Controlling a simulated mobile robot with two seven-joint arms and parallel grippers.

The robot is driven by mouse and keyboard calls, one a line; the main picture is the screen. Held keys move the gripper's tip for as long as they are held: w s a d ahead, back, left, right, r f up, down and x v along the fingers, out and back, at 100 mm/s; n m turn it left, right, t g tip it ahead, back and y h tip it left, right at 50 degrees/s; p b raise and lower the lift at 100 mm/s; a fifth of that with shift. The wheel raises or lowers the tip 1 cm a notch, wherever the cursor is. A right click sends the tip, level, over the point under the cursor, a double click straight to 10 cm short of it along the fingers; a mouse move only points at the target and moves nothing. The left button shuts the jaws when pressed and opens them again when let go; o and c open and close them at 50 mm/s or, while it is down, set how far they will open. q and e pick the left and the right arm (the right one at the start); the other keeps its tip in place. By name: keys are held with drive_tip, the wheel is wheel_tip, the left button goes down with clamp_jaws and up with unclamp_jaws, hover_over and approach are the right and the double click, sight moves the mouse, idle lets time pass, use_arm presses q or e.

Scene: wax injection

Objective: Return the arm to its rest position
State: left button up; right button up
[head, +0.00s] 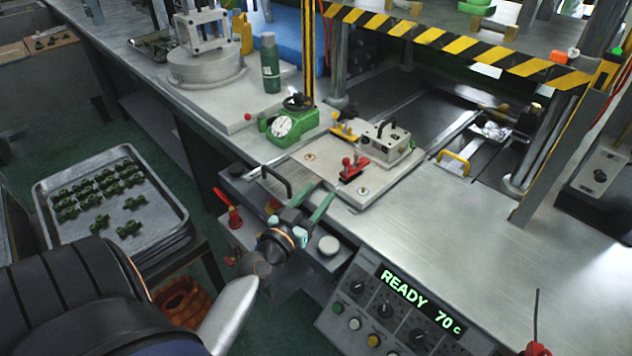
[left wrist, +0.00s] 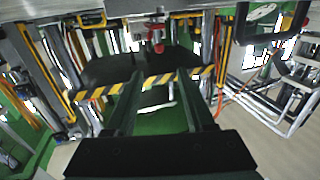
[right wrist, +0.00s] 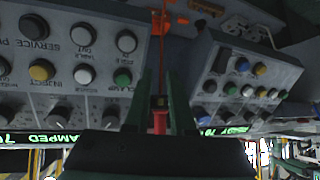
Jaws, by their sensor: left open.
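My left gripper (head: 308,203) is over the near edge of the steel bench, beside a dark drawer-like block with a black handle (head: 277,180). Its two green fingers are apart. In the left wrist view the fingers (left wrist: 160,85) also stand apart with nothing held between them. My right gripper (right wrist: 160,85) shows only in the right wrist view, in front of panels of buttons and knobs. A red and orange part (right wrist: 160,118) shows between its fingers; I cannot tell whether they grip it.
A control panel reading READY 70 C (head: 415,300) slopes at the bench front. A tray of green parts (head: 48,195) is at left. A red toggle clamp (head: 352,168), a green dial gauge (head: 283,126) and a striped press frame (head: 460,45) stand beyond.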

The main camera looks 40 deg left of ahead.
idle(0.5)
use_arm(q)
drive_tip(key=s+d+f+m+g+h, duration=0.4)
drive_tip(key=s+d+f+g, duration=0.4)
drive_tip(key=s+d+f, duration=0.9)
wheel_tip(320, 180, down, 4)
drive_tip(key=d+h, duration=0.1)
drive_tip(key=d, duration=0.1)
drive_tip(key=shift+s+d+f+g+h, duration=0.25)
drive_tip(key=shift+d+g+h, duration=0.05)
drive_tip(key=shift+h, duration=0.1)
